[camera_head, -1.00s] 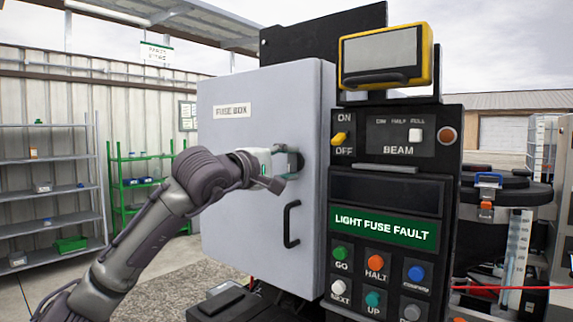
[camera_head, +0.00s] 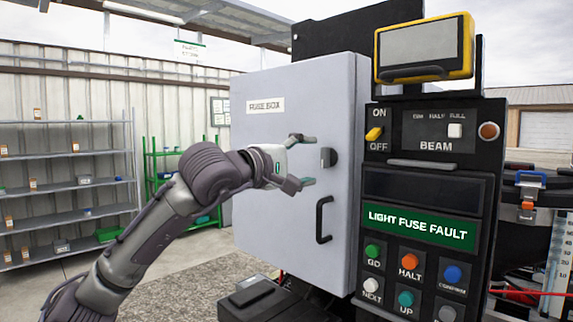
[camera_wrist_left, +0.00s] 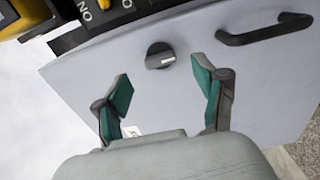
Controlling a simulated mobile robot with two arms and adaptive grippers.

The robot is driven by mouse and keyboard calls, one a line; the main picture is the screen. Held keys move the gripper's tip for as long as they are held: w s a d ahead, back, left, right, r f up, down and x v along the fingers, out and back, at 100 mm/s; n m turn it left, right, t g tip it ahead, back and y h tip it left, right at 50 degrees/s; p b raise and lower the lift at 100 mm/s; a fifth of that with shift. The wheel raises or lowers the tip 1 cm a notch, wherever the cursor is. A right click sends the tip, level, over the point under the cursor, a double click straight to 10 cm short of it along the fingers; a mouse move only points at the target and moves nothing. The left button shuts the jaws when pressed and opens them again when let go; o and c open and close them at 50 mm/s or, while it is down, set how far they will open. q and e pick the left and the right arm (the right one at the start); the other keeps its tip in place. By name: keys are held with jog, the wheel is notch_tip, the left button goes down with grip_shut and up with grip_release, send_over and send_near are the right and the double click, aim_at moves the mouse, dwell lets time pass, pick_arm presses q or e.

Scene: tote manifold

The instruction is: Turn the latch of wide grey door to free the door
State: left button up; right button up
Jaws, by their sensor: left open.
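The wide grey door (camera_head: 290,200) of the fuse box is closed, with a "FUSE BOX" label near its upper left. Its latch is a dark round knob (camera_head: 328,157) near the right edge, above a black handle (camera_head: 323,220). My left gripper (camera_head: 302,162) is open and empty, just left of the latch and apart from it. In the left wrist view the latch (camera_wrist_left: 160,56) shows with a light mark on its bar, beyond and between the open fingers (camera_wrist_left: 163,92). The door handle (camera_wrist_left: 264,29) is at the upper right there. My right gripper is not in view.
A black control panel (camera_head: 423,178) with several buttons and a yellow-framed screen (camera_head: 425,50) stands right of the door. Grey shelves (camera_head: 65,187) and a green rack (camera_head: 165,165) stand at the back left. Open floor lies between them and the door.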

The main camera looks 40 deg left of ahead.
pick_arm(q)
jog(key=s, duration=0.7)
jog(key=shift+a, duration=0.25)
